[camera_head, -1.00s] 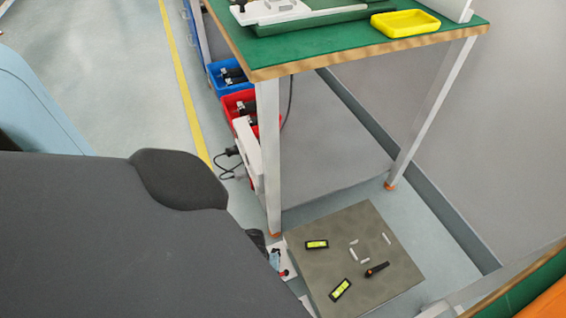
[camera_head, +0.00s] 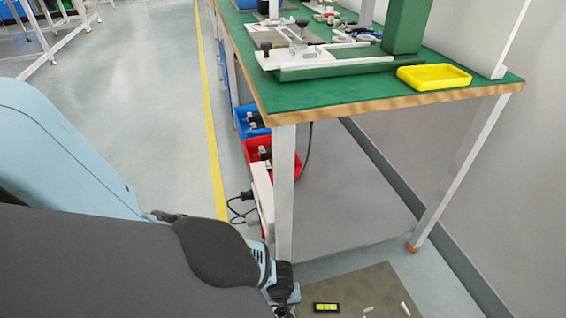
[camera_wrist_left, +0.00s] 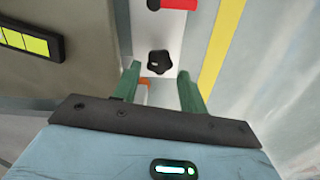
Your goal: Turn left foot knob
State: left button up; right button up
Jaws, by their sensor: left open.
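A black star-shaped knob (camera_wrist_left: 159,62) sits on a white bar (camera_wrist_left: 156,32) in the left wrist view. I cannot tell whether this is the left foot knob. My left gripper (camera_wrist_left: 161,84) is open, and its two green fingers lie low on either side of the knob in the picture. The knob shows beyond the gap and is not gripped. In the head view my left gripper (camera_head: 284,303) is low beside the near table leg (camera_head: 284,190), mostly covered by my wrist. The knob is hidden there. My right gripper is not in view.
A grey-brown plate (camera_head: 388,300) on the floor carries a yellow-green level (camera_head: 326,307), also in the wrist view (camera_wrist_left: 28,38). A red handle (camera_wrist_left: 178,4) lies past the knob. Red bin (camera_head: 285,150) and blue bin (camera_head: 243,120) stand under the green-topped table (camera_head: 300,98).

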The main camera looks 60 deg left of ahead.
pick_arm(q)
jog(key=shift+f+b, duration=0.55)
jog(key=shift+f, duration=0.7)
jog(key=c, duration=0.7)
jog(key=shift+d, duration=0.1)
